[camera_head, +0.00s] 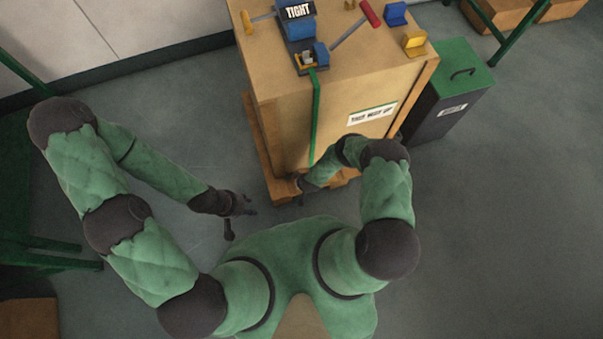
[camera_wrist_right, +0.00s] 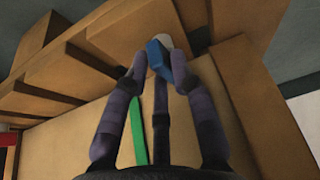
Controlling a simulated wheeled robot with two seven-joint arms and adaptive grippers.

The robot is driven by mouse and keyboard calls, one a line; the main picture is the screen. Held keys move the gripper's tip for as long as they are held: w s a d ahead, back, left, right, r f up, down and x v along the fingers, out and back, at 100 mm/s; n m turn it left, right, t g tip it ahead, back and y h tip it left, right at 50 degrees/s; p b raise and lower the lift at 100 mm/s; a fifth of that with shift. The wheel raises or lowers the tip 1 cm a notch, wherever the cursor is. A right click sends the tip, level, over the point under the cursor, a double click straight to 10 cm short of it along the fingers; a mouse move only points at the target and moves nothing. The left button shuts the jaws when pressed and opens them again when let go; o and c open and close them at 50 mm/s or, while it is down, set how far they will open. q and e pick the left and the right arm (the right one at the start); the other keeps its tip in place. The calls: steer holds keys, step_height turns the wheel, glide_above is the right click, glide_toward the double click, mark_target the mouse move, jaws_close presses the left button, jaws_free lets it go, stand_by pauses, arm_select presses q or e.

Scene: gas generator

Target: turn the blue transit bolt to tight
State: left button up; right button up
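The blue transit bolt (camera_wrist_right: 157,54) shows in the right wrist view, low on the wooden crate, beside a pale round piece. My right gripper (camera_wrist_right: 160,60) has its fingertips closed around the blue bolt, with a finger on either side. In the head view my right gripper (camera_head: 299,186) is at the lower front of the crate (camera_head: 285,125), and the bolt is hidden there. My left gripper (camera_head: 240,214) is open and empty, over the floor left of the crate. A blue block with a TIGHT label (camera_head: 297,11) stands on the crate top.
The crate top also carries a red-handled lever (camera_head: 369,13), a yellow block (camera_head: 413,41) and a blue block (camera_head: 396,13). A green strip (camera_head: 316,110) runs down the crate front. A green-lidded box (camera_head: 455,75) stands right of it. The floor to the left is clear.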

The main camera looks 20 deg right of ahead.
jaws_close()
steer(key=m, duration=0.1)
steer(key=m+h, duration=0.1)
steer(key=shift+s+a+m, duration=0.1)
steer(key=shift+a+m, duration=0.2)
steer(key=m, duration=0.1)
steer(key=m+h, duration=0.1)
steer(key=m, duration=0.1)
steer(key=shift+a+m, duration=0.3)
steer(key=m, duration=0.1)
steer(key=m+g+h, duration=0.1)
steer(key=m, duration=0.1)
steer(key=shift+a+m, duration=0.3)
steer(key=m, duration=0.1)
steer(key=m+g+h, duration=0.1)
steer(key=m, duration=0.2)
steer(key=shift+w+a+m+h, duration=0.25)
steer(key=shift+w+m+h, duration=0.05)
steer(key=shift+w, duration=0.1)
steer(key=m, duration=0.1)
steer(key=m+g, duration=0.1)
steer(key=m, duration=0.1)
steer(key=m+g, duration=0.1)
steer(key=shift+w+a+m+h, duration=0.2)
steer(key=shift+w+m+h, duration=0.1)
